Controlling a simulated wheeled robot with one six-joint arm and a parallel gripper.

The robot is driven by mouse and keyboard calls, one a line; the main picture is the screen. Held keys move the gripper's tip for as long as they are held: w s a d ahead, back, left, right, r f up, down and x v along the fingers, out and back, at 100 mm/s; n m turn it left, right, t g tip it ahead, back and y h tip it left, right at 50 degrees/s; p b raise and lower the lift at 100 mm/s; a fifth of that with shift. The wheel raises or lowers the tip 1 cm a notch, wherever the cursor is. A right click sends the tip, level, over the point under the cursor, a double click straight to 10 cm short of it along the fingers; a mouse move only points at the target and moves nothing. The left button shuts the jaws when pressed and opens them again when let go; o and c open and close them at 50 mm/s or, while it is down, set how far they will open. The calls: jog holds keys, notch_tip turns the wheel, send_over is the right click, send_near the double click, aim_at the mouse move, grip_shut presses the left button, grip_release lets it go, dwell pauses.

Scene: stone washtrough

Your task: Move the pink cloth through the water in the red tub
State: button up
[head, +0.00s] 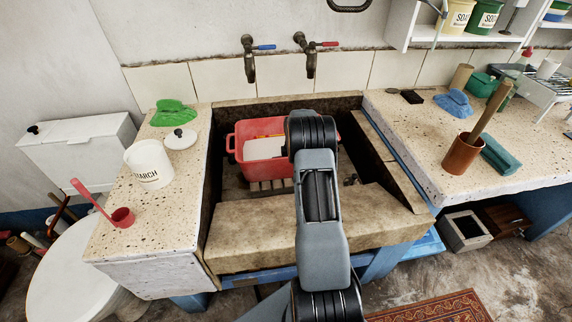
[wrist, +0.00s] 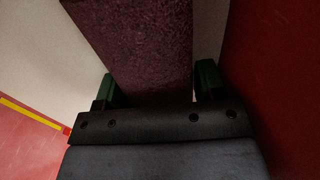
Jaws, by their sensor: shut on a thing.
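The red tub (head: 267,126) stands in the stone trough, with a flat pale surface (head: 262,150) inside it; I cannot tell clearly whether this is the water. My arm reaches over the tub's right part and hides my gripper in the head view. In the wrist view my gripper (wrist: 156,72) is shut on the pink cloth (wrist: 135,35), which looks dark purple in the shade and extends past the green fingertips. Pale surface shows behind it, with a red tub wall (wrist: 280,70) at right. The cloth is hidden in the head view.
Two taps (head: 249,58) (head: 310,56) stick out above the trough (head: 285,240). A starch bucket (head: 150,164), red ladle (head: 121,215) and green cloth (head: 172,113) are on the left slab. A blue cloth (head: 453,103) and brown pot (head: 462,155) are on the right slab.

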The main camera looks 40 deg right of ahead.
jog(key=shift+r, duration=0.15)
notch_tip(320, 180, up, 14)
jog(key=p, duration=0.9)
dwell(1.8)
